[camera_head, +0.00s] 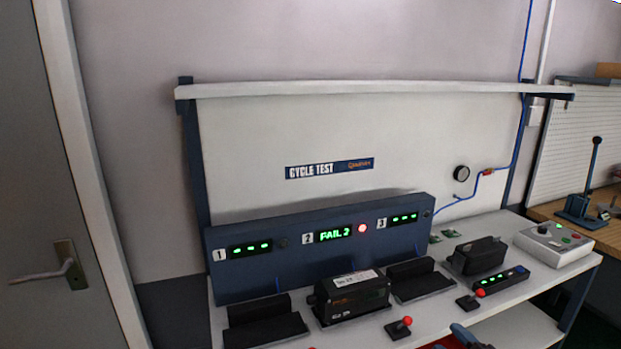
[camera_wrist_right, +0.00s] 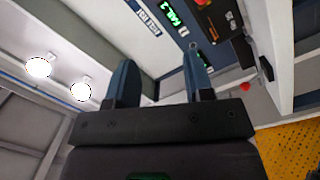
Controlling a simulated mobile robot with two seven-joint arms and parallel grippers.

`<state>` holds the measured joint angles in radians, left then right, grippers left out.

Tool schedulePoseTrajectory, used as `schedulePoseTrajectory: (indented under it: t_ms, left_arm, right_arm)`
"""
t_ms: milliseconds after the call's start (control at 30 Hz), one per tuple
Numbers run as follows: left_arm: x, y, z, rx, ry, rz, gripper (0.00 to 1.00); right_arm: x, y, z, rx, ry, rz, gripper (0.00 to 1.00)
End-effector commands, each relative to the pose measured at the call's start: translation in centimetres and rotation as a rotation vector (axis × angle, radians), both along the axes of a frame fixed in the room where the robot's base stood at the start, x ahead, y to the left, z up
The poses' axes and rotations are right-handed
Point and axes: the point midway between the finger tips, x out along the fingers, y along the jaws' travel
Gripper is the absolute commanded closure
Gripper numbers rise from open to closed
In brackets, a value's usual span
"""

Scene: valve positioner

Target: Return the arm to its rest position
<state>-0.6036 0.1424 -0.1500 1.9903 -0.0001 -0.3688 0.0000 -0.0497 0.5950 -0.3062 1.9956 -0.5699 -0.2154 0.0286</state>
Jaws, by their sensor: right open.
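My right gripper (camera_head: 468,337) just enters the head view at the bottom edge, in front of the bench; only its blue fingertips show. In the right wrist view my right gripper (camera_wrist_right: 161,82) has its two blue fingers apart with nothing between them. My left gripper is not in the head view. A black valve positioner unit (camera_head: 352,297) sits at station 2 of the cycle test bench, under a green "FAIL 2" display (camera_head: 334,236) with a red lamp (camera_head: 362,228) lit beside it.
The white bench (camera_head: 520,262) carries empty black cradles at stations 1 (camera_head: 265,328) and 3 (camera_head: 424,285). Red-knobbed levers (camera_head: 399,328) stand along its front. Another black unit (camera_head: 477,255) and a grey control box (camera_head: 553,243) are at the right. A door (camera_head: 40,200) is at the left.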

Motion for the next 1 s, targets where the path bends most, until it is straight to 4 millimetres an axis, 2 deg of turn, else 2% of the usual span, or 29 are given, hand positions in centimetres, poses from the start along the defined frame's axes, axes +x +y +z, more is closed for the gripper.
schedulePoseTrajectory:
  t_ms: [33,167,300,400,500,600,700,800,1000]
  left_arm:
    - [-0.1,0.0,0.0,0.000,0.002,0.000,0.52]
    - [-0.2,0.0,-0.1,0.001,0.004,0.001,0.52]
    - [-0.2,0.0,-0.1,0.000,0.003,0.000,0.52]
    - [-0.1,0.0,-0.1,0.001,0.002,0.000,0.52]
    - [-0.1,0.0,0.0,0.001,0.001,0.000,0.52]
    - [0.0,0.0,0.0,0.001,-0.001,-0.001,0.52]
    - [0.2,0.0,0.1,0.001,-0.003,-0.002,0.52]
    - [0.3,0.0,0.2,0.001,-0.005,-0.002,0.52]
    - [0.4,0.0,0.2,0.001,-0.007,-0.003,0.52]
  right_arm:
    - [-1.0,-0.4,-2.0,0.095,0.075,-0.043,0.52]
    - [-4.2,-1.2,-7.1,0.351,0.274,-0.158,0.52]
    - [-9.4,-1.4,-13.0,0.638,0.479,-0.291,0.52]
    - [-13.2,-1.3,-16.0,0.781,0.562,-0.373,0.52]
    - [-16.6,-1.4,-18.1,0.840,0.606,-0.449,0.52]
    - [-19.1,-1.3,-19.5,0.868,0.639,-0.499,0.52]
    - [-20.6,-1.3,-20.3,0.877,0.662,-0.523,0.52]
    - [-21.2,-1.4,-20.7,0.875,0.671,-0.532,0.52]
    - [-21.3,-1.4,-20.7,0.872,0.671,-0.531,0.52]
